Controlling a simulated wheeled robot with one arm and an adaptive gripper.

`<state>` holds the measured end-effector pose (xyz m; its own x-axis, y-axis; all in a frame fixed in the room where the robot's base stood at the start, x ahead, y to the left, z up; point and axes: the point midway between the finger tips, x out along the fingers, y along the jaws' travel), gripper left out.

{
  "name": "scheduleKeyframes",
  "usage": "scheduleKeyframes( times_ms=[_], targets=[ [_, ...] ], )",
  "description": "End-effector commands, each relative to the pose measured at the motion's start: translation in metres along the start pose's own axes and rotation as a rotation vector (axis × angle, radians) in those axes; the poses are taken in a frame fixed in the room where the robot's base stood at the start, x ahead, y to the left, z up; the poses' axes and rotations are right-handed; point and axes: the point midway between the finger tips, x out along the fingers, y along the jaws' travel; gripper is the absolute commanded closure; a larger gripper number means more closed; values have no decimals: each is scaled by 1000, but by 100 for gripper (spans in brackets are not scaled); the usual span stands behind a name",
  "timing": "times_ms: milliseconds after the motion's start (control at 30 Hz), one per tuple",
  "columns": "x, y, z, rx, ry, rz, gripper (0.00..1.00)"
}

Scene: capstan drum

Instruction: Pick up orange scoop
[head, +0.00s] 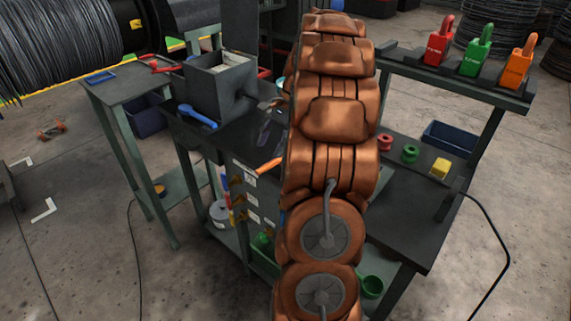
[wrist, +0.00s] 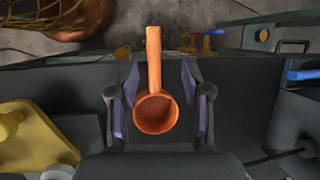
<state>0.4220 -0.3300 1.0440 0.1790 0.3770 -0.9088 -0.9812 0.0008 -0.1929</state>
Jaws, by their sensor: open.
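The orange scoop (wrist: 155,113) shows in the wrist view, with its round cup low and its straight handle pointing up the picture. In the head view only an orange part of it (head: 269,166) shows at the bench edge, left of my arm. My gripper (wrist: 160,95) is open, with one finger on each side of the scoop. Gaps show between the fingers and the scoop, and nothing is gripped. In the head view my gripper (head: 271,125) is partly hidden by my copper arm.
A blue scoop (head: 197,116) lies on the dark bench beside a tall grey bin (head: 221,86). A yellow block (head: 440,168), red spool (head: 385,142) and green spool (head: 410,154) sit right of my arm.

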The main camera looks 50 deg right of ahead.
Motion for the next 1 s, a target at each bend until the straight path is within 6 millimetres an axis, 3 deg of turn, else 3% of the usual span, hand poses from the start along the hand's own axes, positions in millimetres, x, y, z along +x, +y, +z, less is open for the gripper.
scheduleKeyframes(
  times_ms=[133, 667, 1000],
  targets=[
    [1, 2, -14, 33, -1, -14, 51],
    [31, 4, -15, 33, -2, -14, 51],
    [69, 10, -18, 33, -3, -12, 51]
  ],
)
